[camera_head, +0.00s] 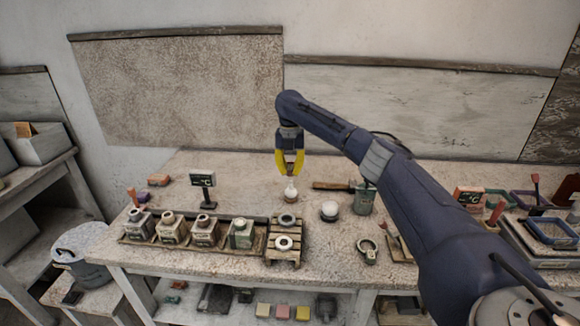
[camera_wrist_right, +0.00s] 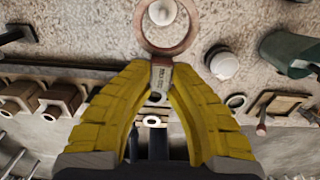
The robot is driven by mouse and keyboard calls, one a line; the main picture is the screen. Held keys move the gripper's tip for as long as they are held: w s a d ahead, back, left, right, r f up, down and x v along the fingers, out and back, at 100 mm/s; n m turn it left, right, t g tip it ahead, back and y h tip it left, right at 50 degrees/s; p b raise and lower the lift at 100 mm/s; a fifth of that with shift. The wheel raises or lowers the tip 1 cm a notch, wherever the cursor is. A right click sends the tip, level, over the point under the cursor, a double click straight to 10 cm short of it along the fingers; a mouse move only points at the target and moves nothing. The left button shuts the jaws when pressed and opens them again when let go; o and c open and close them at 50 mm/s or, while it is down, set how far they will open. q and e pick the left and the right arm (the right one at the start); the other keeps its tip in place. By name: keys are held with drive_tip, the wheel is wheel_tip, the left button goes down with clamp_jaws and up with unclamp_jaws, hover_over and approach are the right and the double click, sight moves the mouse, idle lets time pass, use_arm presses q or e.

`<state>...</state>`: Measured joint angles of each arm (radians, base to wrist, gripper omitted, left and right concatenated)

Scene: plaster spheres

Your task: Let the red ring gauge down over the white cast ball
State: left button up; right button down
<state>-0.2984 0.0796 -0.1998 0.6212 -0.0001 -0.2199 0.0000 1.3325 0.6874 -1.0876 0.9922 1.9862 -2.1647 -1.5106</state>
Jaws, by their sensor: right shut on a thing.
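The red ring gauge (camera_wrist_right: 169,53) is a dull red ring with a short, marked handle. My right gripper (camera_wrist_right: 161,80) is shut on that handle, and the ring reaches out beyond the yellow fingertips. In the head view my right gripper (camera_head: 290,172) points down just above a white ball-like shape (camera_head: 291,188) on the bench; the ring is too small to make out there. My left gripper is not in view.
A second pale dome (camera_head: 329,209) stands to the right, beside a grey-green can (camera_head: 364,200). A wooden rack (camera_head: 287,256) with ring pieces and several small bottles (camera_head: 172,229) line the front. A small display (camera_head: 203,181) stands to the left.

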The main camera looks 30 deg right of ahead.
sight(290, 176)
drive_tip(key=shift+f, duration=1.95)
drive_tip(key=shift+f, duration=0.15)
drive_tip(key=shift+f, duration=2.1)
drive_tip(key=shift+f, duration=1.35)
drive_tip(key=shift+r, duration=0.2)
idle(0.9)
